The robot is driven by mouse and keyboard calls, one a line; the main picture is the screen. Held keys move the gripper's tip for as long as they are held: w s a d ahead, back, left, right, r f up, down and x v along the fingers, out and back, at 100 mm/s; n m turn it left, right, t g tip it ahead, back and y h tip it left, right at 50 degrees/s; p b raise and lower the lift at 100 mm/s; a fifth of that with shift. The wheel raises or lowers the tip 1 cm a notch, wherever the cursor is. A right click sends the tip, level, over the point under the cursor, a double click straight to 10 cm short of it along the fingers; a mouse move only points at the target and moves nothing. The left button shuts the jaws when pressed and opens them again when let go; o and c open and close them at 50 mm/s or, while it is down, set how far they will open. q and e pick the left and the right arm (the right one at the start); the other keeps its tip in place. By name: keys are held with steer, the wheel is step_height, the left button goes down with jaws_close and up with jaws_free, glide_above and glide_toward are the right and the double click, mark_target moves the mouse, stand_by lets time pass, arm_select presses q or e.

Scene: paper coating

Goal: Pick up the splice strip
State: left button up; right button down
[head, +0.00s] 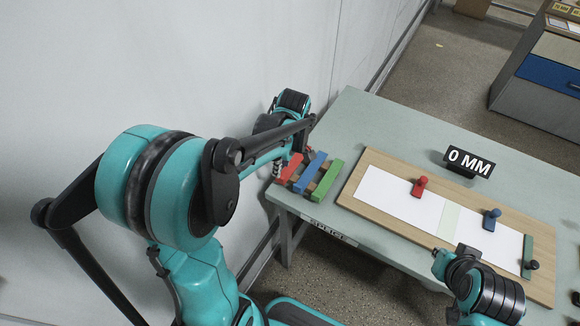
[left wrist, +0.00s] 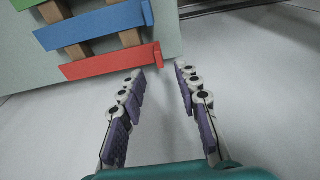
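Three coloured strips lie side by side on a wooden rack at the table's left corner: red (head: 289,167), blue (head: 309,172) and green (head: 328,179). A pale green band (head: 448,221) lies across the white sheet on the board; I cannot tell which piece is the splice strip. My left gripper (left wrist: 158,70) is open and empty. In the left wrist view its fingertips are just short of the near end of the red strip (left wrist: 112,62), with the blue strip (left wrist: 92,25) beyond. In the head view my arm partly hides this gripper. My right arm shows at lower right, without visible fingers.
A wooden board (head: 365,207) holds the white sheet (head: 390,198), a red knob block (head: 419,187), a blue one (head: 491,219) and a green bar (head: 527,257). A "0 MM" sign (head: 469,163) stands behind. A wall borders the left side.

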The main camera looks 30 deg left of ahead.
mark_target(281, 177)
arm_select(q)
steer(key=shift+d+f, duration=0.1)
steer(key=shift+f, duration=0.8)
steer(key=f+b, duration=0.1)
steer(key=f, duration=0.1)
steer(key=a+f+b, duration=0.1)
steer(key=f, duration=0.1)
steer(key=shift+w+f+b, duration=0.1)
steer(key=shift+f+b, duration=0.2)
steer(key=shift+r, duration=0.1)
steer(key=shift+c, duration=0.9)
steer(key=shift+d, duration=0.1)
jaws_close()
